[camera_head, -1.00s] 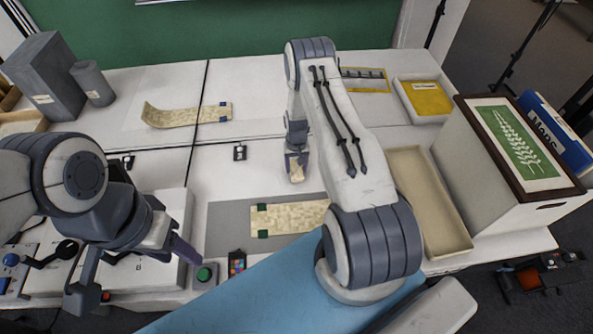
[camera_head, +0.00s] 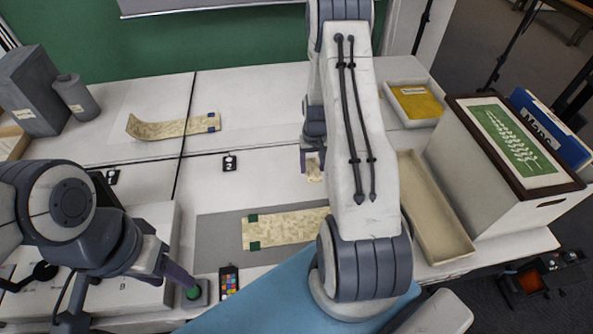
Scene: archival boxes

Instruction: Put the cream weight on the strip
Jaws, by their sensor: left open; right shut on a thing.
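A cream patterned strip (camera_head: 284,230) lies flat on a grey mat, with green pieces at its left end; my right arm hides its right end. My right gripper (camera_head: 313,167) is shut on the cream weight (camera_head: 315,174), beyond the near strip's far edge. The weight is partly hidden by the fingers and arm. My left gripper (camera_head: 128,296) is open and empty at the lower left, one finger close to a green button.
A grey block (camera_head: 38,95) and grey cylinder (camera_head: 76,97) stand at the back left. On the right are an empty beige tray (camera_head: 438,225), a large box (camera_head: 490,180) and a tray with a yellow item (camera_head: 416,102). The table's middle is mostly clear.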

